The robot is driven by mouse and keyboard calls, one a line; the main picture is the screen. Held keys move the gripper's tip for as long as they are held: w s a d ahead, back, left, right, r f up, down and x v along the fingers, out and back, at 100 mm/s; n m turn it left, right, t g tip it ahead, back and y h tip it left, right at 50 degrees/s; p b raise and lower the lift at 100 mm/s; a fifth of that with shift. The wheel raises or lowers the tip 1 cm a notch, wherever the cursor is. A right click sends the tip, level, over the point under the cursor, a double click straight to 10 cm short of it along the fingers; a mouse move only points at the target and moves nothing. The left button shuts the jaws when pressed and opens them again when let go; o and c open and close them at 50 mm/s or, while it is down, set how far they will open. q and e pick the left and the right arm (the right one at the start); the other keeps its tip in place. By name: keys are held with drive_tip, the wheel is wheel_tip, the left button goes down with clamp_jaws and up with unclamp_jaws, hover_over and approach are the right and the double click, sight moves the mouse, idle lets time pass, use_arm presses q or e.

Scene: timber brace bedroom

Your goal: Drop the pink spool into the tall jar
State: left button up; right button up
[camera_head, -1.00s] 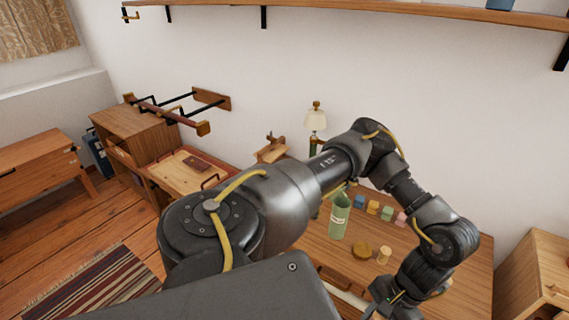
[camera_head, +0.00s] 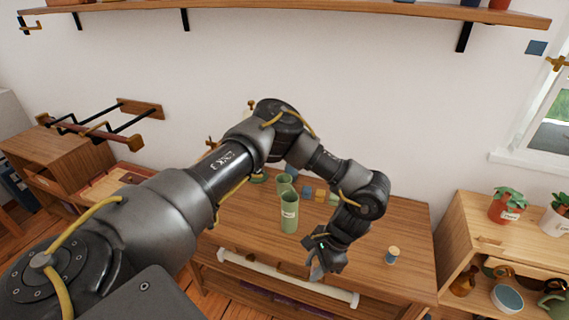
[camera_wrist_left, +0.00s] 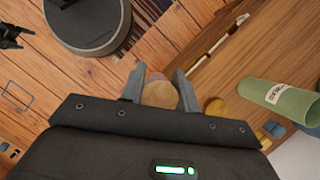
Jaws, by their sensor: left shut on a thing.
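My left gripper (camera_head: 316,268) hangs over the front part of the wooden table, to the right of and nearer than the tall jar. In the left wrist view, its two grey fingers (camera_wrist_left: 160,88) are shut on a round tan-pinkish thing, which I take for the pink spool (camera_wrist_left: 160,96). The head view does not show the spool clearly. The tall jar (camera_head: 289,213) is green with a white label and stands upright on the table. In the left wrist view the jar (camera_wrist_left: 278,99) is at the right, apart from the fingers.
Small coloured blocks (camera_head: 307,191) stand behind the jar, near another green vessel (camera_head: 284,184). A spool with a wooden top and blue band (camera_head: 392,256) stands at the table's right. A yellow-brown round piece (camera_wrist_left: 215,107) lies beyond the fingers. A shelf with plants (camera_head: 507,207) is at the right.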

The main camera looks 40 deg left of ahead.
use_arm(q)
drive_tip(key=w+a+r+m+t+y+p, duration=0.1)
drive_tip(key=w+a+r+m+t+y, duration=0.2)
drive_tip(key=w+m, duration=0.5)
drive_tip(key=w+a+r+m+t+h+p, duration=0.1)
drive_tip(key=w+a+r+m+t, duration=0.15)
drive_tip(key=a+m, duration=0.4)
drive_tip(key=w+a+r+m+t+h+p, duration=0.1)
drive_tip(key=w+a+r+m+h, duration=0.15)
drive_tip(key=a+m, duration=0.35)
drive_tip(key=w+a+r+m+t+h+p, duration=0.1)
drive_tip(key=w+a+r+m, duration=0.3)
drive_tip(key=a, duration=0.4)
wheel_tip(320, 180, down, 6)
drive_tip(key=b, duration=0.5)
drive_tip(key=shift+s+f+b, duration=0.2)
drive_tip(key=shift+b, duration=0.15)
drive_tip(key=shift+r, duration=0.1)
drive_tip(key=o, duration=1)
drive_tip(key=shift+o, duration=0.2)
drive_tip(key=shift+r, duration=0.1)
